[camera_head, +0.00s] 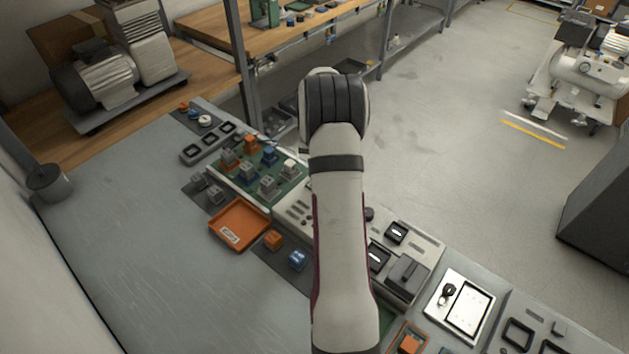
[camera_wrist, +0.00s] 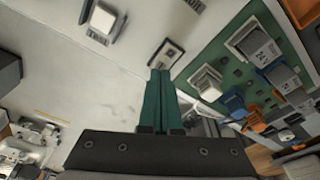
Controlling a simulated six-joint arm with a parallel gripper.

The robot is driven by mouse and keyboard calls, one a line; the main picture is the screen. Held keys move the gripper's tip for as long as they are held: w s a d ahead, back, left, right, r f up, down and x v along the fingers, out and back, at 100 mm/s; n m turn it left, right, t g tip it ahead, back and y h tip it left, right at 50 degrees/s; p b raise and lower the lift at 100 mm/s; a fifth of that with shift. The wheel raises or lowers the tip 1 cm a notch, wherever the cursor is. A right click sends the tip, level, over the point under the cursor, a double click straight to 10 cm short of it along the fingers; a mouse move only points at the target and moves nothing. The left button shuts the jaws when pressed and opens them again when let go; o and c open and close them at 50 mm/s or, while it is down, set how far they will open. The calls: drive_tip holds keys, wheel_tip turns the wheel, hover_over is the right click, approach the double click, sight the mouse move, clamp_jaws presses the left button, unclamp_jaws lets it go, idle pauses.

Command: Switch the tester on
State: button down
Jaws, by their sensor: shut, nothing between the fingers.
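In the wrist view my gripper (camera_wrist: 160,74) has its two green fingers together, with nothing between them. The fingertips are right beside a small dark-framed switch (camera_wrist: 166,56) on a pale panel (camera_wrist: 130,60), which looks like the tester's face. I cannot tell whether they touch or how the switch is set. A second dark-framed part with a white top (camera_wrist: 103,19) is at the upper left. A green board (camera_wrist: 215,62) with grey, blue and orange blocks lies to the right. In the head view my arm hides the gripper and part of the pale panel (camera_head: 293,207).
In the head view an orange tray (camera_head: 262,222), an orange block (camera_head: 273,240) and a blue block (camera_head: 298,259) lie on the grey bench. A compressor (camera_head: 100,80) stands at the upper left.

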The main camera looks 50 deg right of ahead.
drive_tip(key=shift+f, duration=0.65)
drive_tip(key=shift+r, duration=3.55)
